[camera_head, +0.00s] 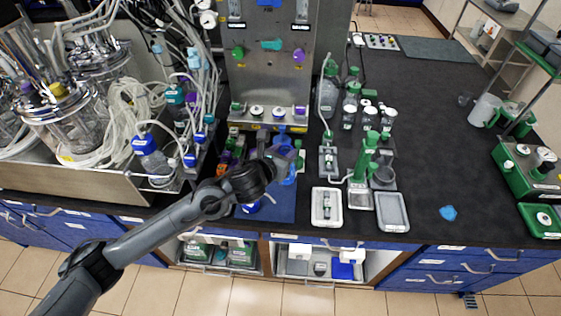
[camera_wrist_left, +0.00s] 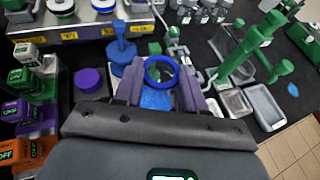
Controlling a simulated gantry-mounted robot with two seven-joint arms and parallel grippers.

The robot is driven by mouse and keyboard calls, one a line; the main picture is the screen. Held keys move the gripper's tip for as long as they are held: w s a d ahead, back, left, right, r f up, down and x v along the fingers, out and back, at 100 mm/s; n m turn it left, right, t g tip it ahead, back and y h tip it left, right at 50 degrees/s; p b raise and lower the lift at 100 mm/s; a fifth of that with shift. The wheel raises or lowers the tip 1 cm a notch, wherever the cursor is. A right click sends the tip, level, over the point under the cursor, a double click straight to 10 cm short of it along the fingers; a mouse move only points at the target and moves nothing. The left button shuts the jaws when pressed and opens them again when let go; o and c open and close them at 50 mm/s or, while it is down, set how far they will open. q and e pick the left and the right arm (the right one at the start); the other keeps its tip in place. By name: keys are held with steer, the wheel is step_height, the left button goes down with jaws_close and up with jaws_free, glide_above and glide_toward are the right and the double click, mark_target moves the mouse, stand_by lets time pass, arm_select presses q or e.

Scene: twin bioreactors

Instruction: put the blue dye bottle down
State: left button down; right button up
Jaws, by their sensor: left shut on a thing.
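My left gripper (camera_head: 284,163) reaches in from the left over the front middle of the bench. In the left wrist view its fingers (camera_wrist_left: 160,85) are shut on the blue dye bottle, whose round blue rim (camera_wrist_left: 158,72) shows between them. In the head view the bottle's blue part (camera_head: 290,179) shows just beside the fingers, above a blue mat (camera_head: 276,210). The gripper hides much of the bottle, and I cannot tell whether its base touches the mat. My right gripper is in neither view.
A blue stand (camera_wrist_left: 122,52) is close behind the fingers. A purple round cap (camera_wrist_left: 88,80) and small labelled boxes (camera_wrist_left: 25,82) are to the left. A green stand (camera_head: 363,170) and white trays (camera_head: 327,220) are to the right.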

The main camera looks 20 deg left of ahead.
arm_select(q)
steer(key=shift+w+a+f, duration=0.2)
steer(key=shift+a+f, duration=0.05)
steer(key=shift+a, duration=0.2)
steer(key=shift+f+b, duration=0.35)
steer(key=shift+f, duration=1.7)
steer(key=shift+f, duration=0.15)
steer(key=c, duration=0.7)
jaws_free()
steer(key=shift+o, duration=0.2)
